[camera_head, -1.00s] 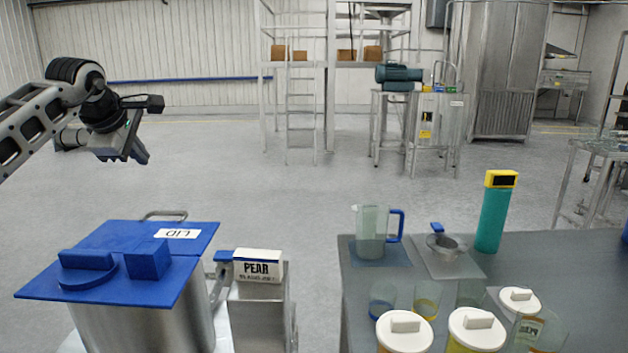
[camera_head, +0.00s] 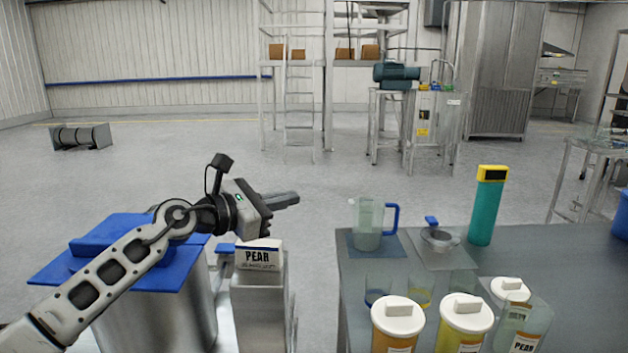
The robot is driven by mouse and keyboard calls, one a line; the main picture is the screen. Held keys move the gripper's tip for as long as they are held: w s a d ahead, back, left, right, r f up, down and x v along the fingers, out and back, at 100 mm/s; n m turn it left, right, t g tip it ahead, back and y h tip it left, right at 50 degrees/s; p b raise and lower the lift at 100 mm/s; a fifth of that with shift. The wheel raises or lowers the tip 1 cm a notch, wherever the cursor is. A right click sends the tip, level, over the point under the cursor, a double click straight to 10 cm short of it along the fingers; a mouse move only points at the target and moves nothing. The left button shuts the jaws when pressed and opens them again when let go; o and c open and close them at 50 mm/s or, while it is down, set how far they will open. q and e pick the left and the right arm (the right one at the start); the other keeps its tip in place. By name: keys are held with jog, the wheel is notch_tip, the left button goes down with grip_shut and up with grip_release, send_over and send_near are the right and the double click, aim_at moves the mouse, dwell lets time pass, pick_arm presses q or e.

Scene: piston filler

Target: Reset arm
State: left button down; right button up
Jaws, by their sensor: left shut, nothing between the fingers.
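My left arm comes in from the lower left, over the steel pot with the blue lid (camera_head: 60,272). My left gripper (camera_head: 296,198) points right, above and behind the box marked PEAR (camera_head: 260,256). Its fingers look closed together, with nothing between them. The arm hides part of the lid and its raised handles. My right gripper is not in view.
On the grey table at right (camera_head: 560,262) stand a clear jug with a blue handle (camera_head: 368,226), a steel strainer (camera_head: 440,238), a teal bottle (camera_head: 487,210) and several white-lidded jars. Open floor lies behind.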

pick_arm(q)
jog(key=s+a+f+m+t+y, duration=0.3)
jog(key=s+a+f+m+y, duration=0.4)
jog(key=m, duration=1)
jog(key=s+a+f+m+t+y, duration=0.2)
jog(key=s+a+f+m+y, duration=0.55)
jog(key=m, duration=0.95)
jog(key=s+f+n+g, duration=0.55)
jog(key=s+f, duration=0.25)
jog(key=s, duration=0.5)
jog(key=s+f+n+g, duration=0.4)
jog(key=s+f+g, duration=0.3)
jog(key=s, duration=0.6)
jog(key=w+d+f+t+h, duration=0.3)
jog(key=w+d+f+t, duration=0.1)
jog(key=w+f+t, duration=0.2)
jog(key=shift+d+f+t, duration=0.4)
jog(key=shift+f+t, duration=0.25)
jog(key=shift+f, duration=0.7)
jog(key=shift+m, duration=0.25)
